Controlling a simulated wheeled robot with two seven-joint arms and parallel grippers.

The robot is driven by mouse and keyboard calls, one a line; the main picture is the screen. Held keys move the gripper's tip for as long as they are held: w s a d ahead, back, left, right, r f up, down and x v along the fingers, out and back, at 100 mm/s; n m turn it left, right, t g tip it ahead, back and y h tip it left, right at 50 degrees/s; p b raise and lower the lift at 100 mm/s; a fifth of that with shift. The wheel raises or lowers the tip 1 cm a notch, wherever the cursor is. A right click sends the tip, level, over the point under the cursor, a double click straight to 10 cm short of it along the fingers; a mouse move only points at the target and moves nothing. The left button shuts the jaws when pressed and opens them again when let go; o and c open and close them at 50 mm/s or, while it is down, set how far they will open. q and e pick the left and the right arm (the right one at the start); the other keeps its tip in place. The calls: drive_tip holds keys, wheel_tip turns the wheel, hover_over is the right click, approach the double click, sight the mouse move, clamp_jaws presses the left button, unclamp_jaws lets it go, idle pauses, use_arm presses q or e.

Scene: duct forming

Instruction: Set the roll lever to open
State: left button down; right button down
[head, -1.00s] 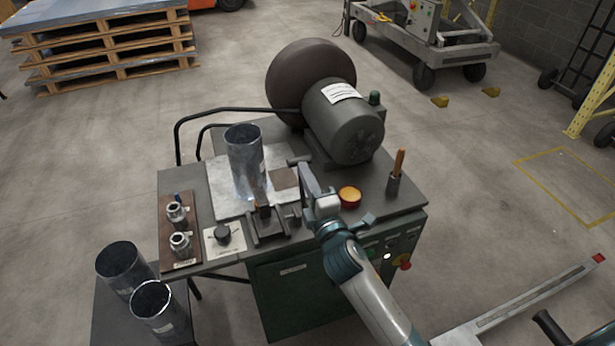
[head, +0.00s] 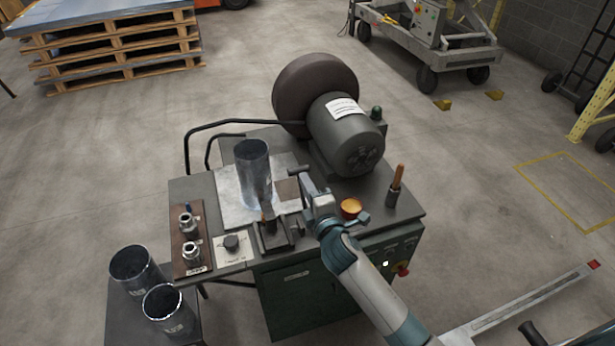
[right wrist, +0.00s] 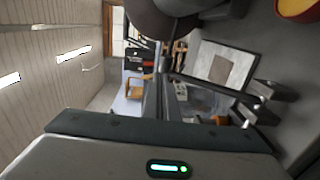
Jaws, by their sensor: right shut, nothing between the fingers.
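My right gripper (head: 304,175) reaches in from the lower right over the machine bench; its fingers are shut and empty. They also show in the right wrist view (right wrist: 163,92). A short dark bar handle (head: 297,168) lies right by the fingertips; I cannot tell whether they touch. A small upright handle with a brown tip (head: 268,214) stands at a black clamp block (head: 275,238), left of the gripper. A wooden-handled lever or tool (head: 398,178) stands at the bench's right. No label marks which is the roll lever. My left gripper is out of view.
An upright metal duct (head: 253,172) stands on a pale plate (head: 228,185) left of the gripper. A motor (head: 345,140) and large dark wheel (head: 300,85) stand behind.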

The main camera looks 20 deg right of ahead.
drive_tip(key=shift+w+r+g+p, duration=0.2)
drive_tip(key=shift+w+g+p, duration=0.1)
drive_tip(key=shift+w+p, duration=0.4)
drive_tip(key=shift+w+f, duration=0.4)
drive_tip(key=shift+w, duration=0.15)
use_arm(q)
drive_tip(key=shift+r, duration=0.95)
use_arm(e)
drive_tip(key=shift+s, duration=0.1)
